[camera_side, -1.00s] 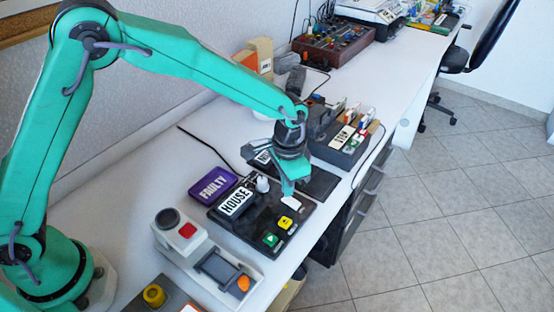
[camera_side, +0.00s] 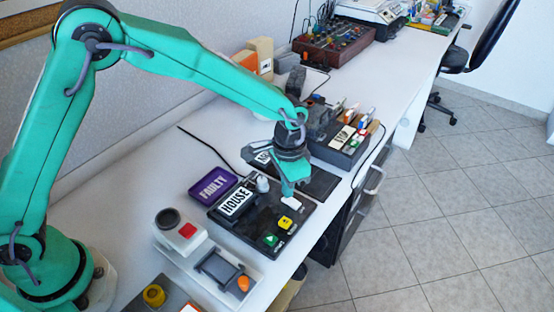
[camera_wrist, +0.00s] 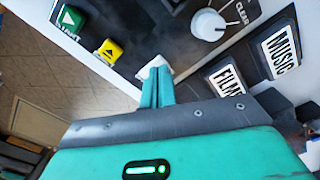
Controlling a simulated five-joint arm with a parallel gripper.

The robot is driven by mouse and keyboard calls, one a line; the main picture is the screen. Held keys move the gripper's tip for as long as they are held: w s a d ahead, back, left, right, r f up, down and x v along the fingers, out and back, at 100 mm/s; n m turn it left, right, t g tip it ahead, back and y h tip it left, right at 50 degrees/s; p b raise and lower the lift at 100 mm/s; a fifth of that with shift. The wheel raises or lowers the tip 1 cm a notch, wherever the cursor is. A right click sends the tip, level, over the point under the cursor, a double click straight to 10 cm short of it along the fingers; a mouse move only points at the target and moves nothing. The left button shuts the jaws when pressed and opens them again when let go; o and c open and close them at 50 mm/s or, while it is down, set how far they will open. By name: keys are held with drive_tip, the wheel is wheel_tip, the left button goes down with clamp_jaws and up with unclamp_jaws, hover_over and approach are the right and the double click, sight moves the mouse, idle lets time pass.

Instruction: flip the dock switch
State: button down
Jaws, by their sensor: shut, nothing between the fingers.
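The dock is a black panel (camera_side: 262,226) on the white desk, with a white rocker-like switch (camera_side: 291,202) near its right edge. The switch also shows in the wrist view (camera_wrist: 160,64), right at the fingertips and partly hidden by them. My gripper (camera_side: 287,193) points down over the right end of the dock. Its teal fingers (camera_wrist: 156,82) are together and empty. The tips look to be at or against the switch; actual contact is hard to tell. A green button (camera_side: 270,240), a yellow button (camera_side: 285,223) and a light knob (camera_side: 262,184) are also on the dock.
A HOUSE label (camera_side: 236,202) is on the dock's left part, with a purple FAULTY case (camera_side: 213,186) beside it. FILM (camera_wrist: 227,84) and MUSIC (camera_wrist: 282,50) labels lie near my gripper. The desk's edge is close on the right.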

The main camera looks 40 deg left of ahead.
drive_tip(key=shift+f, duration=0.8)
idle(0.7)
drive_tip(key=shift+r, duration=0.15)
drive_tip(key=shift+r, duration=3.35)
drive_tip(key=shift+r, duration=0.1)
